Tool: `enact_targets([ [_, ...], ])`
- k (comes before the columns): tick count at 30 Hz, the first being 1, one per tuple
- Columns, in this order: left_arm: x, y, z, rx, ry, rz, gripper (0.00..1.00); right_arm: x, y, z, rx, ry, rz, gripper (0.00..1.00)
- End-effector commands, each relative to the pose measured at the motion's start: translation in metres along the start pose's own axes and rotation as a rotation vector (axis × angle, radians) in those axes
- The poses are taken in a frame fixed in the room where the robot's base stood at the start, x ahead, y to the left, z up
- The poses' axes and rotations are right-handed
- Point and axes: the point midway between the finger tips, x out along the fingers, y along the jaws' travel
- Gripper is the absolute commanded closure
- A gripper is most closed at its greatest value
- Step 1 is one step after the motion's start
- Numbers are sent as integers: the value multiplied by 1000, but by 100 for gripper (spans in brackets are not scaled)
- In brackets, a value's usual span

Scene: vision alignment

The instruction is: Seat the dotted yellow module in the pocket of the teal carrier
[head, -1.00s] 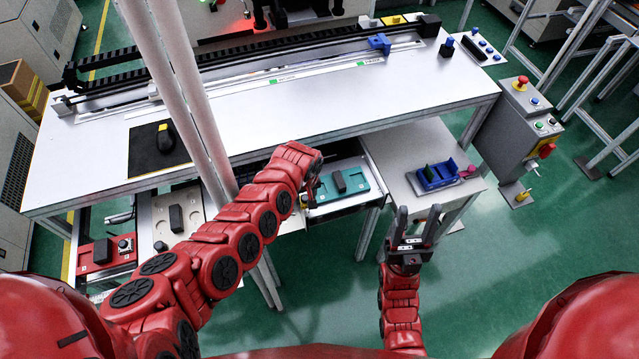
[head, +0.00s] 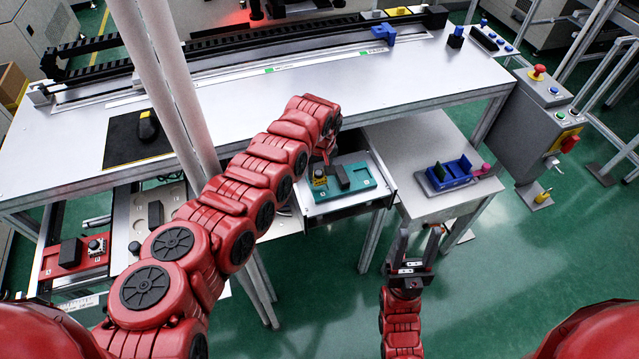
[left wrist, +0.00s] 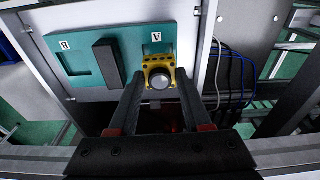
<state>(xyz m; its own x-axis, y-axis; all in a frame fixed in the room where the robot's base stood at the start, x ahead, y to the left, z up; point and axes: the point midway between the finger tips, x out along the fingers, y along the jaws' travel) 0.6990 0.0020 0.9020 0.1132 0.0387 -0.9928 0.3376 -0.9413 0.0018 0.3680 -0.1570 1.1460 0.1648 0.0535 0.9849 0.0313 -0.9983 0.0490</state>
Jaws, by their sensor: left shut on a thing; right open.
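The teal carrier (head: 368,184) lies on a pale drawer-like shelf under the bench. In the left wrist view the carrier (left wrist: 85,78) has recesses marked A and B, with a raised dark block between them. My left gripper (left wrist: 159,82) is shut on the yellow module (left wrist: 158,68), which has a round grey lens-like face. The module (head: 319,178) shows at the carrier's left end in the head view. It overlaps the recess by A; I cannot tell the gap beneath. My right gripper (head: 418,240) is open and empty, in front of the side table.
A side table (head: 410,135) to the right bears a blue holder (head: 450,174) and a pink part. A red tray (head: 75,258) is at the left. Blue and black cables (left wrist: 228,75) hang right of the carrier in the wrist view.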

Motion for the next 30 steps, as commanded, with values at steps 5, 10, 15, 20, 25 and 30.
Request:
enact_targets([
  [5, 31, 2, 4, 2, -1, 1, 100, -34, -2, 6, 0, -1, 0, 50],
  [10, 36, 3, 4, 1, 1, 2, 100, -38, -2, 6, 0, 0, 0, 50],
  [15, 35, 2, 4, 1, 1, 2, 100, -36, -2, 6, 0, 0, 0, 50],
  [20, 38, 2, 4, 1, 1, 2, 46, -38, -2, 6, 0, -1, 0, 50],
  [25, 38, 2, 4, 1, 1, 2, 21, -38, -2, 6, 0, 0, 0, 50],
  [30, 38, 2, 4, 1, 1, 2, 21, -38, -2, 6, 0, 0, 0, 50],
])
